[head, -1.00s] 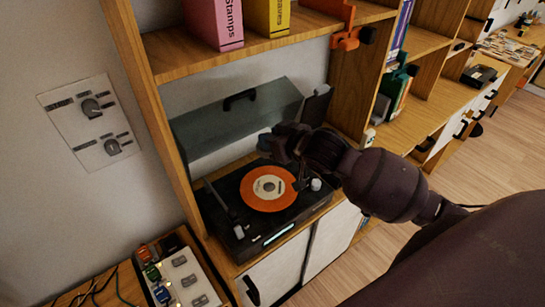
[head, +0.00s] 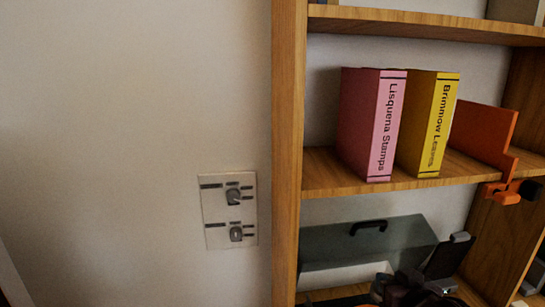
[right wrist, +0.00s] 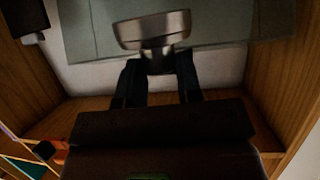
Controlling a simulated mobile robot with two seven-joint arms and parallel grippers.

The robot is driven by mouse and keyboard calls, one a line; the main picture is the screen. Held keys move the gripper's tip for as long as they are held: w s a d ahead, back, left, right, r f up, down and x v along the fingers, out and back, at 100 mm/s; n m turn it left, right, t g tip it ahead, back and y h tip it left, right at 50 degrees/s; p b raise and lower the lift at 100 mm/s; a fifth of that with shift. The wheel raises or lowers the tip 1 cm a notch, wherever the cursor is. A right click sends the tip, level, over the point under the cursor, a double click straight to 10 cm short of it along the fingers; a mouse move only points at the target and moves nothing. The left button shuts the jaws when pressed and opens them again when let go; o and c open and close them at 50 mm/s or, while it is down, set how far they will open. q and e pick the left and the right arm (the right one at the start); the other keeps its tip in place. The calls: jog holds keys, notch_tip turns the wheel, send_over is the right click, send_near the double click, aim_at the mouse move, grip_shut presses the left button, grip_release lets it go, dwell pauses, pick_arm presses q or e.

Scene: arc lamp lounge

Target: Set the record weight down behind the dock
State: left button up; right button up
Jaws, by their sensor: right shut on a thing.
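The record weight (right wrist: 155,28) is a silver, wide-rimmed disc with a narrower stem, seen in the right wrist view. My right gripper (right wrist: 155,75) has its two dark fingers shut on the stem. In the head view my right gripper (head: 405,288) is at the bottom edge, in front of the turntable's smoky lid; the weight cannot be made out there. A dark, tilted panel (head: 448,256) stands just right of the gripper; it may be the dock, but I cannot tell. My left gripper is out of view.
The raised grey lid (head: 350,247) is close behind the gripper. A wooden upright (head: 286,150) and the shelf above (head: 330,178) bound the bay. Pink (head: 372,125) and yellow (head: 430,125) boxes and an orange bookend (head: 485,135) stand on that shelf. The turntable is below the picture.

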jog(key=s+a+f+b, duration=0.1)
jog(key=s+a+f, duration=0.2)
jog(key=a+f, duration=0.1)
jog(key=shift+f+m+h, duration=0.3)
jog(key=shift+f+h, duration=0.1)
jog(key=shift+f, duration=0.05)
jog(key=shift+s, duration=0.1)
notch_tip(320, 180, down, 6)
jog(key=s, duration=0.1)
jog(key=shift+s+d, duration=0.2)
jog(key=shift+s, duration=0.1)
